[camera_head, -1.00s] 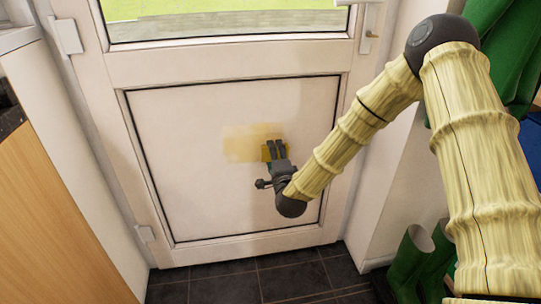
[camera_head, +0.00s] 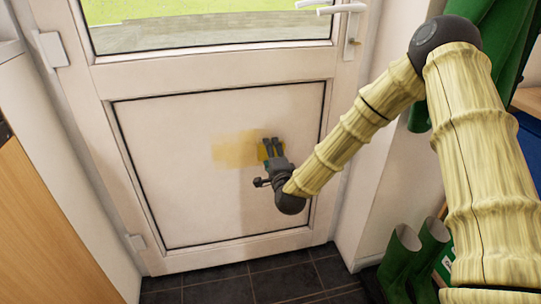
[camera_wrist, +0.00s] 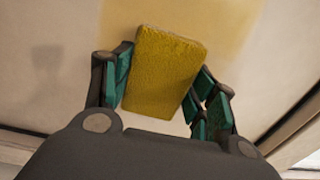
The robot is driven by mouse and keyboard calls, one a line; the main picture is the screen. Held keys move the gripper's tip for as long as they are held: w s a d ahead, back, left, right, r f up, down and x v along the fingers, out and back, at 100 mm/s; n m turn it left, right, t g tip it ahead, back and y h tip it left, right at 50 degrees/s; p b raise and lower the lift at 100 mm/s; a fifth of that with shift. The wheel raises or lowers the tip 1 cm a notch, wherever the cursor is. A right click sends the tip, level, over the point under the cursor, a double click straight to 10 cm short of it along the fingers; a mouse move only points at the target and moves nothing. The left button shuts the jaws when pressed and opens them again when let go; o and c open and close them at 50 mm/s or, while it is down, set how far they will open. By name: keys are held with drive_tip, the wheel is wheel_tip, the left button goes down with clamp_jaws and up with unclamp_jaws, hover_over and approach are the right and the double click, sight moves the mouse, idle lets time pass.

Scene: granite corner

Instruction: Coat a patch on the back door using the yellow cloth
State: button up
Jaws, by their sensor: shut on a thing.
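The white back door (camera_head: 180,190) stands shut ahead, with a framed lower panel. A tan-yellow coated patch (camera_head: 232,149) marks the panel's upper middle. My gripper (camera_head: 270,148) is at the right end of this patch, shut on the yellow cloth (camera_wrist: 165,72). In the wrist view the cloth looks like a thick yellow block between the teal finger pads, close against the panel. I cannot tell whether it touches the panel. The coated patch also shows in the wrist view (camera_wrist: 215,25), behind and above the cloth. In the head view the gripper mostly hides the cloth.
A door handle (camera_head: 340,8) is at the upper right. Green boots (camera_head: 405,262) stand on the dark tiled floor (camera_head: 245,284) at the lower right. Green clothing (camera_head: 510,50) hangs at the right. A wooden cabinet side (camera_head: 45,230) is at the left. The panel's lower left is clear.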

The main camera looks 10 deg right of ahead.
sight(260, 153)
drive_tip(key=shift+w+a+r, duration=0.1)
drive_tip(key=shift+a+r, duration=0.1)
drive_tip(key=shift+a, duration=1.75)
drive_tip(key=shift+a, duration=1.95)
drive_tip(key=shift+a, duration=0.15)
drive_tip(key=shift+a+f, duration=0.1)
drive_tip(key=shift+a, duration=5.45)
drive_tip(key=shift+d+r+p, duration=0.1)
drive_tip(key=shift+r+p, duration=0.85)
drive_tip(key=shift+r, duration=0.65)
drive_tip(key=shift+d+p, duration=0.55)
drive_tip(key=shift+d, duration=5.5)
drive_tip(key=d, duration=0.7)
drive_tip(key=shift+p, duration=0.3)
